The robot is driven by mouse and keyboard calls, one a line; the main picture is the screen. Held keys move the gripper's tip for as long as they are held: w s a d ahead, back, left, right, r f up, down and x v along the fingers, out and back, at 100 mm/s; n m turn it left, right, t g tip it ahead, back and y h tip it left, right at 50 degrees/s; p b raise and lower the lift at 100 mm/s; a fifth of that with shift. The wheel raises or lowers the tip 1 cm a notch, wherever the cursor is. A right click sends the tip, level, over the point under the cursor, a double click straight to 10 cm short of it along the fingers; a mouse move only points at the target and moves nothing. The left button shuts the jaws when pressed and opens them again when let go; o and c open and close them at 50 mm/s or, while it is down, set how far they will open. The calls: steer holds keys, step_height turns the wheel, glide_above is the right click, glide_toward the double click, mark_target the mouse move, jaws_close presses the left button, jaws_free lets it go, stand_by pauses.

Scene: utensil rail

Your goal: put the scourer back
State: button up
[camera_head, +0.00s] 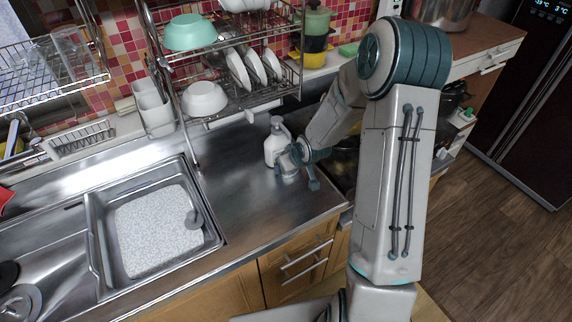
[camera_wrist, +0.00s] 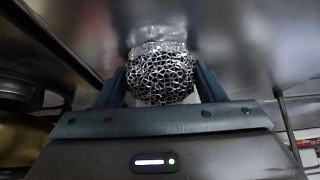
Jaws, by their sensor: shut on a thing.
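The scourer (camera_wrist: 161,76) is a ball of silvery metal mesh. In the wrist view it sits between the two dark fingers of my gripper (camera_wrist: 161,88), which is shut on it. In the head view my gripper (camera_head: 299,166) is low over the steel counter, right of the sink and just in front of a white pump bottle (camera_head: 276,141). There the scourer is mostly hidden by the fingers. I cannot tell whether it touches the counter.
The sink (camera_head: 102,232) is at left. A wire dish rack (camera_head: 232,104) with bowls and plates stands behind. A small wire rack (camera_head: 82,137) and white container (camera_head: 153,106) are on the back ledge. A dark pan (camera_head: 344,163) is partly hidden behind my arm. Counter between sink and gripper is clear.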

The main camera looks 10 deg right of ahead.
steer(key=shift+s+r, duration=0.2)
steer(key=shift+s, duration=0.25)
steer(key=shift+a, duration=0.2)
steer(key=shift+w+a+f, duration=0.15)
steer(key=o, duration=0.6)
steer(key=shift+f, duration=0.1)
steer(key=o, duration=0.4)
steer(key=shift+c, duration=0.2)
